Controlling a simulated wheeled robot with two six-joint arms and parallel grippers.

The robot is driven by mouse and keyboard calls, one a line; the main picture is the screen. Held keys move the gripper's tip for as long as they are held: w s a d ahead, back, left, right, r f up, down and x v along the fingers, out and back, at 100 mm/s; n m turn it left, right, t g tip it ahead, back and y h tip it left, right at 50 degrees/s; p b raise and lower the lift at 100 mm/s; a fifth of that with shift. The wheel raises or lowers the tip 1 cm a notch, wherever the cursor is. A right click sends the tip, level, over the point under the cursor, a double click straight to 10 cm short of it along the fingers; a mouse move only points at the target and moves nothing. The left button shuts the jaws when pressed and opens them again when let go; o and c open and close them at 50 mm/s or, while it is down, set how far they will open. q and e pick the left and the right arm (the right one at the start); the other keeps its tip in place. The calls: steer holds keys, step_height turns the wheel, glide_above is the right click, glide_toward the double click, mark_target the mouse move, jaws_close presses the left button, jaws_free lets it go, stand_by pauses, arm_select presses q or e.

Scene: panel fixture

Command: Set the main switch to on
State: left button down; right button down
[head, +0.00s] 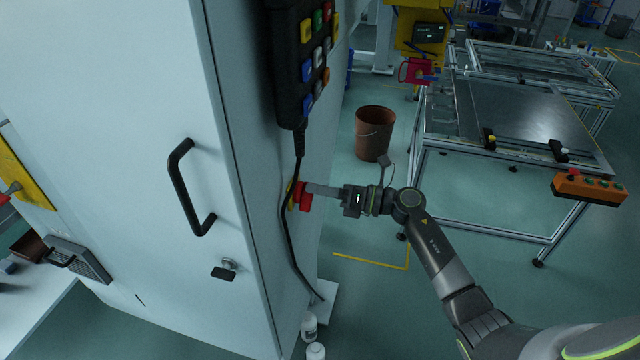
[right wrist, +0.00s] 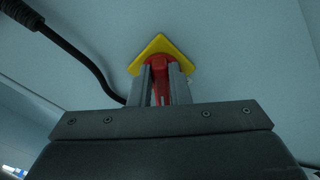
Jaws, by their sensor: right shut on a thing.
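The main switch (head: 303,196) is a red handle on a yellow plate, on the side face of the pale cabinet (head: 150,90). In the right wrist view the red handle (right wrist: 160,68) stands in front of the yellow diamond-shaped plate (right wrist: 150,48). My right gripper (head: 312,190) reaches in from the right, and its two fingers (right wrist: 161,84) lie on either side of the handle, shut on it. The fingers hide part of the handle, and no on or off marking can be read. My left gripper is not in view.
A black pendant (head: 303,60) with coloured buttons hangs on the cabinet above the switch. Its cable (head: 284,225) runs down close beside the switch. A black door handle (head: 185,190) sticks out at the left. A brown bucket (head: 374,135) and a metal-framed table (head: 520,115) stand behind my arm.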

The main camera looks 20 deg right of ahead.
steer(key=shift+w+d+f+m+p, duration=0.15)
steer(key=shift+m+p, duration=0.8)
steer(key=shift+m, duration=0.7)
steer(key=shift+a+f+m+p, duration=0.1)
steer(key=shift+f+m+p, duration=0.1)
steer(key=shift+m+p, duration=1.1)
steer(key=shift+w+d+f+m+p, duration=0.15)
steer(key=shift+m+p, duration=0.5)
steer(key=shift+m, duration=1.3)
steer(key=shift+s, duration=0.1)
steer(key=c, duration=1.4)
jaws_free()
steer(key=shift+f, duration=0.1)
steer(key=shift+o, duration=0.2)
steer(key=b+v, duration=0.4)
steer(key=v, duration=1.3)
steer(key=shift+b, duration=0.4)
